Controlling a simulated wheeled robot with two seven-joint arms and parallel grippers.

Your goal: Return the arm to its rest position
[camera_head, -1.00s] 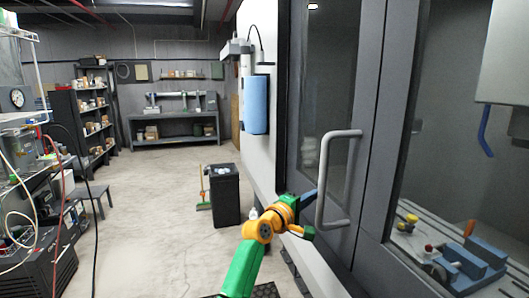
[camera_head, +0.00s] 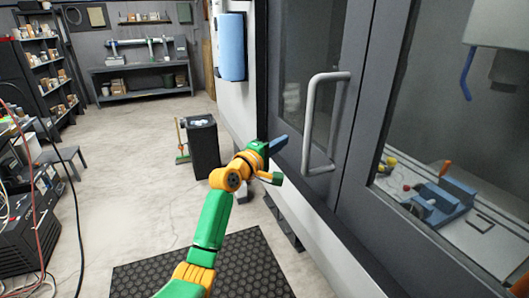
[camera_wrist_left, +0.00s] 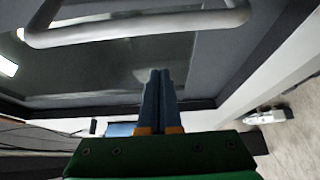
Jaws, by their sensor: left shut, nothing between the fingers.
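My left arm, green and orange, reaches up from the bottom of the head view. My left gripper (camera_head: 280,144) has blue fingers pressed together with nothing between them. It is just left of the grey door handle (camera_head: 310,125) of the booth, with a small gap in the picture. In the left wrist view the shut fingers (camera_wrist_left: 160,95) point toward the dark door panel, and the handle (camera_wrist_left: 140,28) crosses the top, apart from the fingers. The booth door (camera_head: 293,60) appears closed. My right arm is not in view.
A black bin (camera_head: 204,150) and a broom (camera_head: 182,140) stand beyond the gripper. A dark floor mat (camera_head: 250,265) lies below the arm. Shelves, a stool (camera_head: 62,158) and hanging cables are at the left. The middle floor is clear.

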